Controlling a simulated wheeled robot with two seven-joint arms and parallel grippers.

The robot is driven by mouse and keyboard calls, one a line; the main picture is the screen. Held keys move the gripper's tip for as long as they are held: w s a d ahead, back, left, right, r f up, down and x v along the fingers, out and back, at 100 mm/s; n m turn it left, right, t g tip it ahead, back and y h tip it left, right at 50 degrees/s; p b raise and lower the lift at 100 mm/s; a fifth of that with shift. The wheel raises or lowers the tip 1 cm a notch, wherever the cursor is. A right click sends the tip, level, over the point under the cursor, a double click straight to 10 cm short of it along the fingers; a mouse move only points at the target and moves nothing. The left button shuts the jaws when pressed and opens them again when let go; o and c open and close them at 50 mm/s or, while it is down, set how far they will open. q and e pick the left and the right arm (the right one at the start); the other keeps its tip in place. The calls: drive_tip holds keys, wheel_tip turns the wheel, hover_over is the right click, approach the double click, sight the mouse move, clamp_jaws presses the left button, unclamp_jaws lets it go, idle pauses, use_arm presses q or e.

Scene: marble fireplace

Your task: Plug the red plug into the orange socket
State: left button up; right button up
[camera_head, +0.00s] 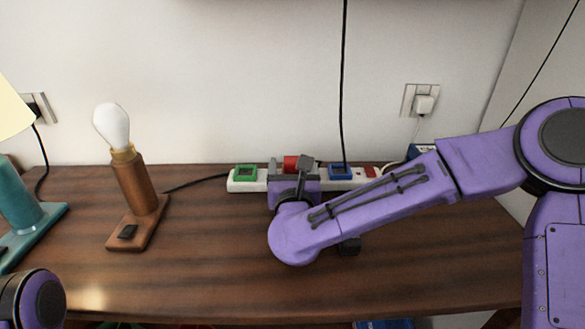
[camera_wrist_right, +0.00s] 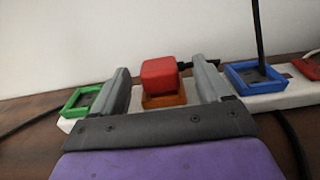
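The red plug (camera_head: 291,162) is at the orange socket (camera_wrist_right: 164,100) of the white power strip (camera_head: 262,186). In the right wrist view, the red plug (camera_wrist_right: 159,74) stands upright, directly over the orange frame, its lower end hidden inside or behind it; I cannot tell how deep it sits. A black cord leaves its right side. My right gripper (camera_wrist_right: 163,84) has one finger on each side of the plug, with a visible gap on both sides. It also shows at the strip in the head view (camera_head: 289,170). Only a part of my left arm shows at the lower left; its gripper is out of view.
A green socket (camera_head: 245,172) is left of the orange one, and a blue socket (camera_head: 340,172) with a black cord is right. A red switch (camera_head: 371,171) is at the strip's right end. A bulb lamp (camera_head: 133,185) and a teal lamp (camera_head: 27,215) stand left.

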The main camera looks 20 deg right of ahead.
drive_tip(key=v, duration=1)
drive_tip(key=shift+s, duration=0.3)
